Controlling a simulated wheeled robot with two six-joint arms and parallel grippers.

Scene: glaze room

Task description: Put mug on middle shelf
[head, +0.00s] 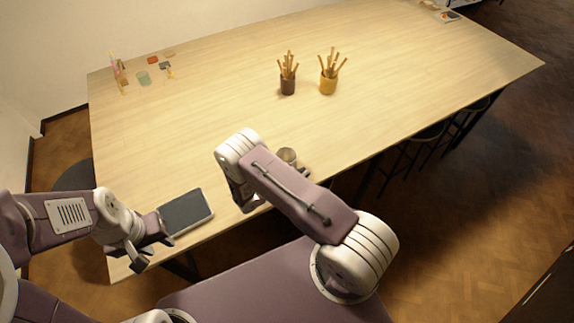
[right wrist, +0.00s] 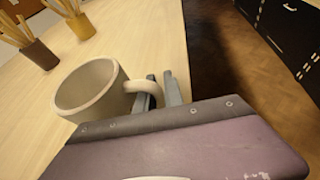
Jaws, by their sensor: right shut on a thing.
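The mug is a plain beige-grey cup, large in the right wrist view (right wrist: 88,90) with its open mouth showing. In the head view the mug (head: 287,155) is partly hidden behind my right arm, near the table's front edge. My right gripper (right wrist: 160,92) is shut on the mug's handle. The mug looks slightly tilted in the wrist view; I cannot tell whether it touches the table. My left gripper (head: 128,258) is at the table's front left corner, away from the mug; its jaw opening is unclear. No shelf is recognisable in these frames.
On the long wooden table (head: 220,95) stand a brown pot (head: 288,87) and a yellow pot (head: 328,86), both holding sticks. A dark tablet-like slab (head: 186,212) lies near my left gripper. Small items lie at the back left. Stools (head: 425,135) stand along the right side. Dark drawers (right wrist: 290,35) stand beyond the floor.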

